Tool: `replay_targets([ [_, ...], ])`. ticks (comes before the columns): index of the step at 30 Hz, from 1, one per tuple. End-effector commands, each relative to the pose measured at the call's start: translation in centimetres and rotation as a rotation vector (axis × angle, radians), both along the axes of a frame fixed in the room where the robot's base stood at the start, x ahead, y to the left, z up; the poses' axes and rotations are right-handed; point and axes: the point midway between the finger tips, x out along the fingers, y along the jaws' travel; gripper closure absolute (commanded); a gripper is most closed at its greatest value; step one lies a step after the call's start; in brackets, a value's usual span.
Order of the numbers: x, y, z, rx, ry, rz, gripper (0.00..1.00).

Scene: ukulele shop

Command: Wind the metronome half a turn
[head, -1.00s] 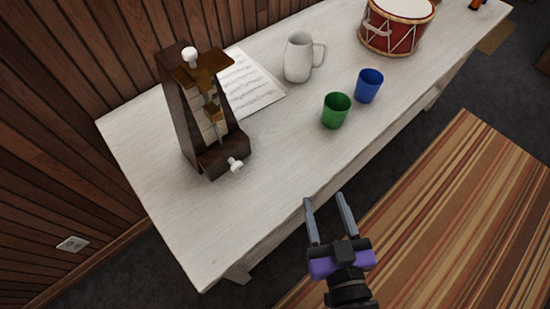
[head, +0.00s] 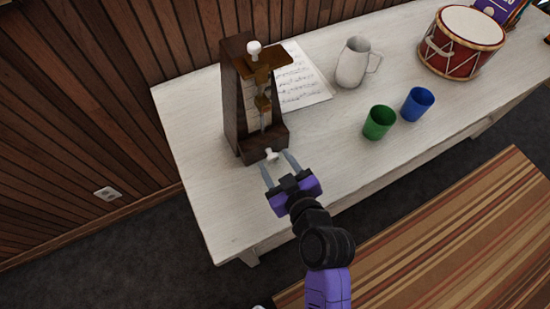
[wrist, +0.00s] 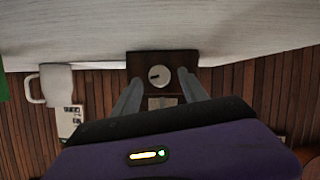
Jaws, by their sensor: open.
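The metronome (head: 240,115) is a dark wooden tapered case standing upright at the left end of the white table. A white winding key (head: 271,155) sticks out low on its front, and a white knob (head: 253,47) sits at its top. My gripper (head: 276,168) is open in front of the metronome, its two fingers on either side of the winding key in the head view. In the wrist view the winding key (wrist: 159,75) shows between the fingers (wrist: 158,88). I cannot tell whether either finger touches it.
On the white table (head: 190,130) are a sheet of music (head: 303,80), a white pitcher (head: 354,64), a green cup (head: 379,122), a blue cup (head: 417,104) and a red drum (head: 460,45). A wood-panelled wall (head: 110,80) stands behind. Table surface between the metronome and green cup is clear.

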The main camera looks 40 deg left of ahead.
Motion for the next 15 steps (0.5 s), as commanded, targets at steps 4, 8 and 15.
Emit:
replay_targets([
  [4,0.43,0.94,-0.36,0.000,0.000,0.001,0.49],
  [8,0.53,1.10,-0.52,-0.001,0.000,0.000,0.49],
  [15,0.52,1.06,-0.52,-0.001,0.000,0.000,0.63],
])
